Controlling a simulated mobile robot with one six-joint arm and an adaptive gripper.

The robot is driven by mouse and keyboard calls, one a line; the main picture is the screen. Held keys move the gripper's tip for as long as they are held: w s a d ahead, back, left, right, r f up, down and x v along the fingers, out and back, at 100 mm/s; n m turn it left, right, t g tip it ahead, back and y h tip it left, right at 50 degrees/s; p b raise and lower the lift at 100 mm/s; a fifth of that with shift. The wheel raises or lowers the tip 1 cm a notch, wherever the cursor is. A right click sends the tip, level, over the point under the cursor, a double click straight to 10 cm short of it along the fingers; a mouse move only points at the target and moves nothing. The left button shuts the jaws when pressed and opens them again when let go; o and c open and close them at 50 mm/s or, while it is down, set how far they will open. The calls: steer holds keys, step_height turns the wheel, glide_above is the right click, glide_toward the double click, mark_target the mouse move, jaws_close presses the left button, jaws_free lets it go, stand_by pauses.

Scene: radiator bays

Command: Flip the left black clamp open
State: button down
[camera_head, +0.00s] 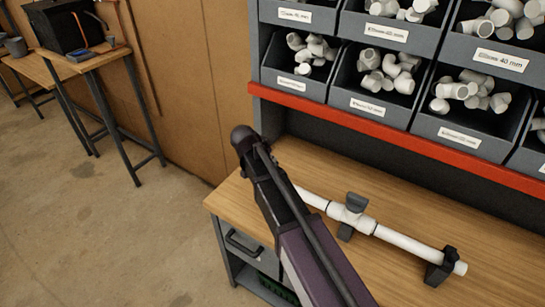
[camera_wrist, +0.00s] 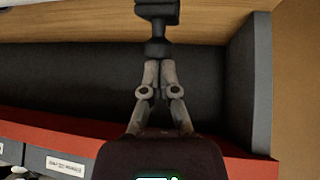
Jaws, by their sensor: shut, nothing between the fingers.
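A white pipe (camera_head: 405,241) lies across the wooden bench, with a thicker white fitting (camera_head: 342,214) along it. A black clamp (camera_head: 438,268) holds it near its right end. A dark grey piece (camera_head: 356,202) stands up at the fitting. The head view hides my gripper behind my arm.
Grey bins of white elbows (camera_head: 379,85) stand above a red shelf edge (camera_head: 400,139) behind the bench (camera_head: 475,232). The shelf edge (camera_wrist: 70,136) crosses low in the wrist view. Another table (camera_head: 90,60) stands far left. Floor (camera_head: 100,220) left of the bench is clear.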

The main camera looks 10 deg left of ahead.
steer(key=shift+s+r, duration=0.1)
stand_by(0.4)
steer(key=shift+s+a+r+p, duration=0.2)
steer(key=shift+s+r+p, duration=0.1)
steer(key=shift+p, duration=0.1)
steer(key=s+a+r+p, duration=0.6)
steer(key=s+r+p, duration=0.1)
steer(key=s, duration=0.1)
steer(key=shift+s+a, duration=0.2)
steer(key=shift+s, duration=0.2)
steer(key=shift+f, duration=0.15)
steer(key=t+b, duration=0.1)
steer(key=b, duration=0.1)
steer(key=s+t+h+b, duration=0.1)
steer(key=t+h+b, duration=0.1)
steer(key=b, duration=0.1)
steer(key=shift+s+a+f+t+b, duration=0.3)
steer(key=shift+s+a+f, duration=0.05)
steer(key=shift+s, duration=0.05)
